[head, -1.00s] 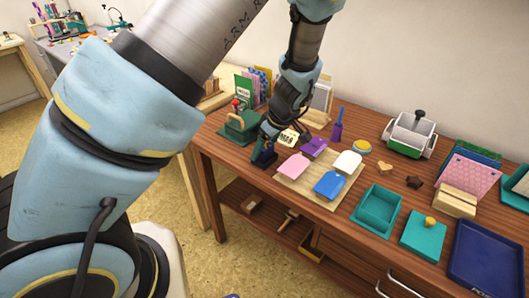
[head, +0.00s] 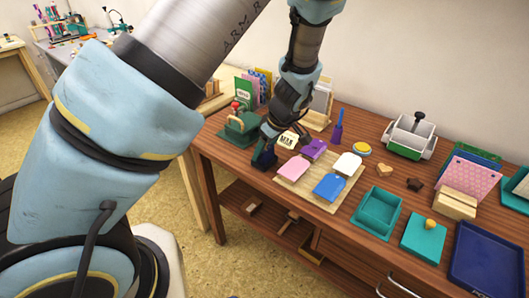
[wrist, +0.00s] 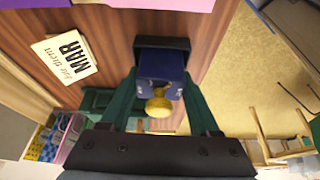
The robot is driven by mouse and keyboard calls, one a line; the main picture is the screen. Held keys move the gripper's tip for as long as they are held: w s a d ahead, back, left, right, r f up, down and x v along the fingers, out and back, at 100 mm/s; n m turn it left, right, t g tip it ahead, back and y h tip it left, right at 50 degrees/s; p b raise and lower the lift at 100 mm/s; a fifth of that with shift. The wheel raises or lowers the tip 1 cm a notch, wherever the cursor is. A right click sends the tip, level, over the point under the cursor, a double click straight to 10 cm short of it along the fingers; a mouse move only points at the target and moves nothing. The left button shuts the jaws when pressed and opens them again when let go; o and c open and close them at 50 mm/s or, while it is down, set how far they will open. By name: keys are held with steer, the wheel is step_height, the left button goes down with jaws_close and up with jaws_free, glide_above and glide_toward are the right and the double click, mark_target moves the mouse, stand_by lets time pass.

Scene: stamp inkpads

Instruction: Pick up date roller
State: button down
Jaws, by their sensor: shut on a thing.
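The date roller (wrist: 161,72), a dark blue block with a yellow knob, is between the two dark green fingers of my gripper (wrist: 160,90) in the wrist view. The fingers press on its two sides, and a black part shows at its far end. In the head view my gripper (head: 268,150) is low at the left front edge of the table, with the dark blue roller (head: 264,160) partly hidden by it. I cannot tell whether the roller touches the table.
A board (head: 293,180) with pink, purple, blue and white tags lies right of my gripper. A green stamp press (head: 238,128) and card racks stand behind it. Teal inkpad boxes (head: 378,212) and a navy tray (head: 485,262) are farther right. The table edge is close.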

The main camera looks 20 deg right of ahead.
step_height(320, 180, up, 10)
steer(key=shift+b, duration=0.8)
